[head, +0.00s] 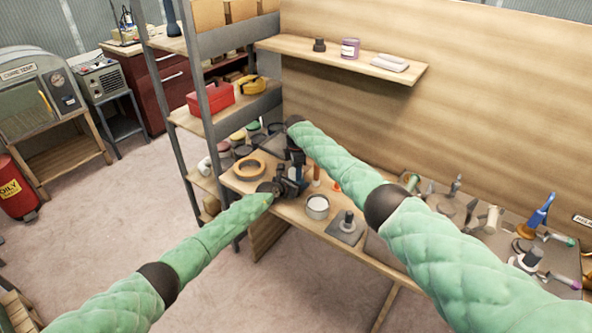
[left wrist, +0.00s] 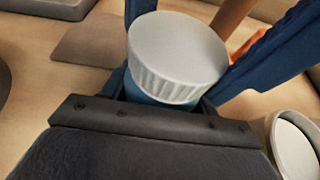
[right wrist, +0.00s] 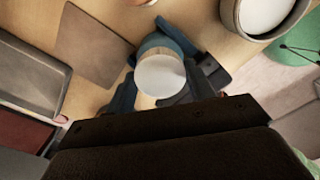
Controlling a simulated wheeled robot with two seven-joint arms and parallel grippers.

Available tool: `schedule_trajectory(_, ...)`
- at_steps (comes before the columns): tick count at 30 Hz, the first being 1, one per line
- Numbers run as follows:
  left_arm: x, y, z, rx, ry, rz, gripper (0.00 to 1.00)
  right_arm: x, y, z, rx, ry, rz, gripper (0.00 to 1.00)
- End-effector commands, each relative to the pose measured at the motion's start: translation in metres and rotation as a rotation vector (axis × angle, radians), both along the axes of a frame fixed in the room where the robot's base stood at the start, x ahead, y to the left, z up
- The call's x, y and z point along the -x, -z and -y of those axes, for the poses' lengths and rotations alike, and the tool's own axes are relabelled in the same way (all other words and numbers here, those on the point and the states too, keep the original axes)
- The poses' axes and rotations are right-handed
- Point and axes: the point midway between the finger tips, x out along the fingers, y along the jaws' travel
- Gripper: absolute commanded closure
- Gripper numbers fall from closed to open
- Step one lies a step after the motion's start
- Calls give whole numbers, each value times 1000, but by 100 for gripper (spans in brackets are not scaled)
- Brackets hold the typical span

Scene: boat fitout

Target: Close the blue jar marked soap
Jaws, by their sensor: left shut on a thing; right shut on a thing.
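The blue jar (left wrist: 158,97) shows as a strip of blue under a white ribbed lid (left wrist: 177,50) in the left wrist view. My left gripper (left wrist: 190,60) is shut on the jar. The lid also shows in the right wrist view (right wrist: 161,76), where my right gripper (right wrist: 160,90) is shut on it. I cannot tell whether the lid is seated fully or only rests on the jar. The jar's marking is not visible.
A white open pot (head: 317,204) stands close by on the bench, to the right. A shelf rack (head: 195,70) rises at the left; a wall shelf (head: 340,66) hangs above.

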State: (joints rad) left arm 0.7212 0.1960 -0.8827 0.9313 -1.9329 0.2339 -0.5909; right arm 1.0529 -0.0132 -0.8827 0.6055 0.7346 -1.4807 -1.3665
Motion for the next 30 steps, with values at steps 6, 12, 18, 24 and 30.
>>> schedule_trajectory(6, 0, 0, 0, 0, 1, 0, 100, 0, 0, -1, -1, -1, 0, 25)
schedule_trajectory(12, 0, 0, 0, 0, 0, 0, 100, 0, -1, 0, 0, -1, 0, 25)
schedule_trajectory(18, 0, 0, 0, 0, 0, 0, 100, -1, -18, 0, -1, -2, 2, 25)
schedule_trajectory(24, 0, 0, 0, 0, 0, 0, 100, 0, -39, 0, -1, -1, 2, 25)
schedule_trajectory(30, 0, 0, 0, 0, 0, 0, 100, 0, -45, 0, 0, -2, 0, 25)
